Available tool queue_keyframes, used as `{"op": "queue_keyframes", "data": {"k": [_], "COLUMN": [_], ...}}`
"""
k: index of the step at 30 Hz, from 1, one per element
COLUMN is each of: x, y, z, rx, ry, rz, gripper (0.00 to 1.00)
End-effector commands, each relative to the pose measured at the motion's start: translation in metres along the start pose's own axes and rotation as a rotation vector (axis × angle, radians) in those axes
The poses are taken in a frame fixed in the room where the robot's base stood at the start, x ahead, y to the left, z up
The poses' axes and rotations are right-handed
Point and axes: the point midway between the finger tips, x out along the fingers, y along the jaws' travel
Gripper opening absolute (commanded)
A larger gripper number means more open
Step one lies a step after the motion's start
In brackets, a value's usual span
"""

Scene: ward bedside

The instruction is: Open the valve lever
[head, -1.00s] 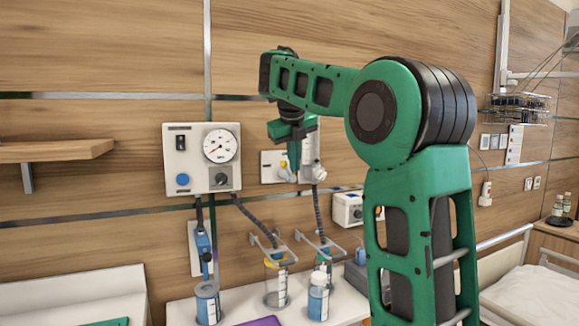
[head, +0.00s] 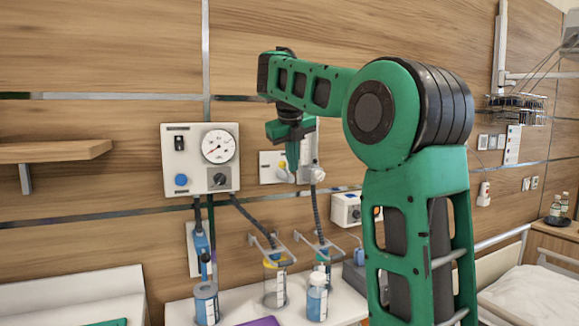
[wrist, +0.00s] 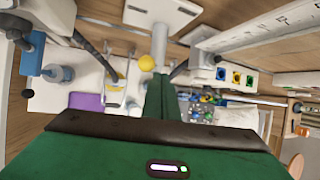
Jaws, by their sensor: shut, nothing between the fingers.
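My gripper (head: 293,168) is shut and empty, pointing down just in front of a white wall plate (head: 268,166). Its green fingers also show in the wrist view (wrist: 160,97). A pale fitting (head: 309,165) is partly hidden behind my gripper. I cannot make out a clear lever handle; a blue fitting (head: 200,243) on the left wall plate carries a dark part.
A gauge panel (head: 200,158) with a dark knob hangs to the left. Hoses run down to jars on a white counter (head: 240,297). A white box (head: 346,208) is on the wall to the right. A wooden shelf (head: 50,151) juts out at far left.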

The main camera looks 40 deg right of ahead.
Motion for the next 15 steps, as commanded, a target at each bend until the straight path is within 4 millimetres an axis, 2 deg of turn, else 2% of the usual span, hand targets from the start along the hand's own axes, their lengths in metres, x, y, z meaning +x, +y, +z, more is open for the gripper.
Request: {"op": "queue_keyframes", "data": {"k": [15], "x": [-0.0088], "y": [-0.0035], "z": [0.0051], "rx": [0.001], "ry": [0.0], "rz": [0.0], "gripper": [0.0]}}
